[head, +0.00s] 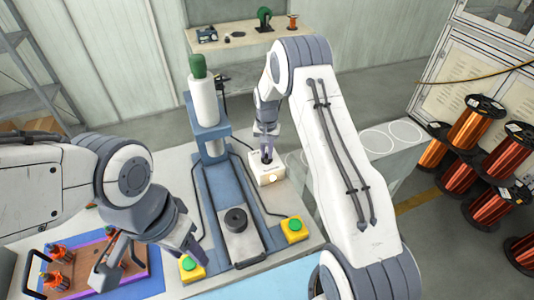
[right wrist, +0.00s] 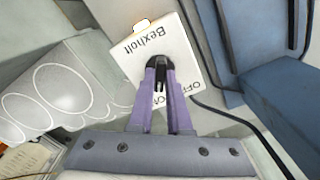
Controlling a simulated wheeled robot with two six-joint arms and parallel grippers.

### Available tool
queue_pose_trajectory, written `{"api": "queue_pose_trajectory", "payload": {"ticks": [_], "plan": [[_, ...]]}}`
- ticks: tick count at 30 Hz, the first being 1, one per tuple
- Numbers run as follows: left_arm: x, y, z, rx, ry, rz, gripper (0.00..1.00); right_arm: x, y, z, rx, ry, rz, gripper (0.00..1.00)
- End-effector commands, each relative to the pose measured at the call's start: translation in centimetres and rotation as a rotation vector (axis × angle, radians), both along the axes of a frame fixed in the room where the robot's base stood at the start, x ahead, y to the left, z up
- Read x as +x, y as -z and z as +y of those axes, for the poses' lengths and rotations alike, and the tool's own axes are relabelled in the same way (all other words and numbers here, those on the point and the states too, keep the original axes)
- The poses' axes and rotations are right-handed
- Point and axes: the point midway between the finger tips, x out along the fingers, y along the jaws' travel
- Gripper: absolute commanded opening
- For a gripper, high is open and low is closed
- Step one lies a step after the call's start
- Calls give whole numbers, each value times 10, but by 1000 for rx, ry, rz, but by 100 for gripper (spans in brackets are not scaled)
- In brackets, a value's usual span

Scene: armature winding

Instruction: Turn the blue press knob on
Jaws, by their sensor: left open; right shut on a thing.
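The blue press (head: 212,133) stands on the table with a white cylinder and green top. To its right is a white switch box (head: 268,177) with a dark knob; in the right wrist view the box (right wrist: 178,40) reads "Bexholt" and has OFF and partly covered lettering near its lower edge. My right gripper (head: 267,152) is shut on the dark knob (right wrist: 158,62) on top of the box, its purple fingers on either side. The fingers hide part of the knob and lettering. My left gripper (head: 150,258) is open and empty above the table's left part.
Two green buttons on yellow bases (head: 293,229) flank the press's front. A tray (head: 138,277) with copper-wound parts lies under my left gripper. Cables run beside the press. Copper wire spools (head: 476,128) are stacked at right. A back bench (head: 240,42) holds small items.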

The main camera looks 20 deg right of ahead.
Motion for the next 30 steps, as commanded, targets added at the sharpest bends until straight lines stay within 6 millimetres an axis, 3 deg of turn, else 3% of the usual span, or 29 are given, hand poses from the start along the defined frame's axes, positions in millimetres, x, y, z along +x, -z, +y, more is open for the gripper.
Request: {"api": "queue_pose_trajectory", "payload": {"ticks": [19, 20, 22, 30], "plan": [[0, 2, 0, 0, 0, 0, 50, 0, -1, 0, 0, 55, 1, 0], [0, 2, 0, 0, 0, 0, 50, 0, -1, 0, 0, 55, 1, 20], [0, 2, 0, 0, 0, 0, 50, 0, -1, 0, 0, 55, 1, 46], [0, 2, 0, 0, 0, 0, 50, 0, 0, 0, 0, 53, 0, 46]]}}
